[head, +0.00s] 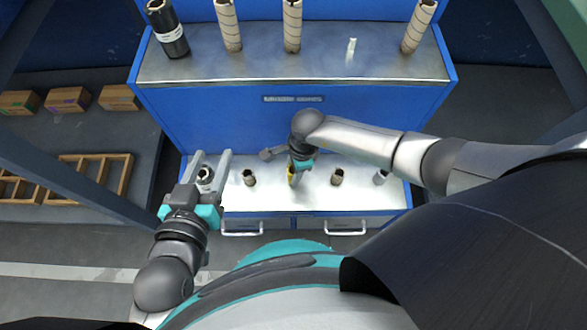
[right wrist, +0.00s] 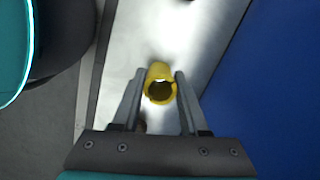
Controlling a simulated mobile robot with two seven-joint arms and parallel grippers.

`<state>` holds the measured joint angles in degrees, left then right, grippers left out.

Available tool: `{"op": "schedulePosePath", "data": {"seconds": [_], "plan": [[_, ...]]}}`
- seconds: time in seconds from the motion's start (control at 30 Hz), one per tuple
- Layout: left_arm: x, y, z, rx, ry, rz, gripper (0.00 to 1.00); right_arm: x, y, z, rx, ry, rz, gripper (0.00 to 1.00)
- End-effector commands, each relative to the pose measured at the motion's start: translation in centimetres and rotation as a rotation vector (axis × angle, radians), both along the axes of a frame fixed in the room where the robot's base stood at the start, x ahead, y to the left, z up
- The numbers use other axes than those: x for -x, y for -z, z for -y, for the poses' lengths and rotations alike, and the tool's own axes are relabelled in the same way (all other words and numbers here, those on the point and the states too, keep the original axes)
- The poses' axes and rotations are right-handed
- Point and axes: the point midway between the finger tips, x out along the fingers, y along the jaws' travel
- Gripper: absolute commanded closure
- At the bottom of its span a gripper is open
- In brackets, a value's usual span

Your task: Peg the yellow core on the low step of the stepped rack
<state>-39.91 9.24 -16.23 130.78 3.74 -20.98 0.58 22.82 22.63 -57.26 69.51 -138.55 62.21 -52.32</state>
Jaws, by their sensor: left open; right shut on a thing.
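The stepped rack is blue with a metal-topped low step (head: 316,198). My right gripper (head: 292,178) is over the middle of the low step, shut on the yellow core (head: 291,187). In the head view the gripper mostly hides the core. In the right wrist view the yellow core (right wrist: 160,72) is a short hollow tube between the two fingers, its open end facing the camera. Whether it sits around a peg or touches the step cannot be told. My left gripper (head: 210,160) is open and empty, in front of the low step's left end.
A bare metal peg (head: 381,177) is at the right end. The upper step (head: 320,66) holds tall cores, a black roll (head: 168,32) and a bare peg (head: 351,50).

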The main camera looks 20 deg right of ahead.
Motion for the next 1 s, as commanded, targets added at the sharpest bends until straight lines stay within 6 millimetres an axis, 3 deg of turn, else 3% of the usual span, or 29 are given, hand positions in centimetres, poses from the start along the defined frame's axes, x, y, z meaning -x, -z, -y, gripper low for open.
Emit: {"op": "schedulePosePath", "data": {"seconds": [0.5,1.0], "plan": [[0.0,0.0,0.0,0.000,0.000,0.000,0.50,0.0,1.5,0.0,0.000,0.000,0.001,1.00],[0.0,0.0,0.0,0.000,0.000,0.000,0.50,0.0,1.6,0.0,0.000,0.000,0.001,1.00]]}}
